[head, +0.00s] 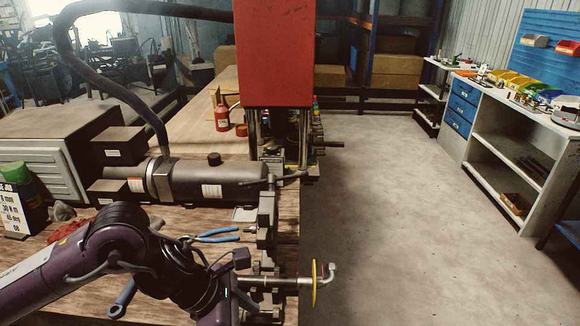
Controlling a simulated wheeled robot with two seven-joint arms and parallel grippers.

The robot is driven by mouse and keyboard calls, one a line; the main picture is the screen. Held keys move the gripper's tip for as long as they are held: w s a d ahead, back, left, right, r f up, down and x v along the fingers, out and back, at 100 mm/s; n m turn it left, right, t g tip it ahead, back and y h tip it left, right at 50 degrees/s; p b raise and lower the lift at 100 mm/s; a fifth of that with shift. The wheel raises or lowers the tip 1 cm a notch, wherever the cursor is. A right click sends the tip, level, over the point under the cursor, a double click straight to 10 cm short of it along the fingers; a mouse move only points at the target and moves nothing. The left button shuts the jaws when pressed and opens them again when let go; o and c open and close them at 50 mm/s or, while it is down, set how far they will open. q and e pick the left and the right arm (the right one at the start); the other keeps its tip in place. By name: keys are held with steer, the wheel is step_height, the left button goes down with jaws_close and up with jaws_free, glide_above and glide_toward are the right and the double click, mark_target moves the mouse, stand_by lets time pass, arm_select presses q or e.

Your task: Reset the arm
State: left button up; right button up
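My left arm, purple and black, comes in from the lower left and bends over the workbench (70,240). Its wrist end, with my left gripper (232,298), is low in the picture beside the bench's right edge. The fingers are dark and partly hidden, so I cannot tell whether they are open or what they touch. Just right of it, a metal rod fitting (290,283) with a yellow disc (315,283) and a bent end sticks out past the bench edge. My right arm and gripper are not in view.
A red press (275,55) stands on the bench, with a dark cylinder unit (205,183) and hose (72,45) before it. Blue-handled pliers (215,236) lie near my arm. Clear floor (400,220) lies to the right, up to a shelf bench (510,150).

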arm_select(q)
steer(key=d+r+n+t+h, duration=0.3)
steer(key=d+n+t+h, duration=0.15)
steer(key=d+n, duration=0.7)
steer(key=a+f+n+t+y, duration=0.1)
steer(key=a+f+n+y, duration=0.45)
steer(key=n, duration=0.85)
steer(key=a+f+n+t+y, duration=0.1)
steer(key=a+n+t+y, duration=0.15)
steer(key=a+n, duration=0.9)
steer(key=s+a+f+n+g+y, duration=0.3)
steer(key=s+a+f+n+g, duration=0.4)
steer(key=s+n, duration=0.45)
step_height(320, 180, down, 30)
steer(key=n, duration=0.1)
steer(key=s+a+f+g, duration=0.1)
steer(key=s+a+f, duration=0.2)
steer(key=s+f, duration=1.5)
steer(key=shift+s+a+f, duration=0.15)
steer(key=shift+s+f, duration=0.2)
steer(key=shift+s, duration=0.45)
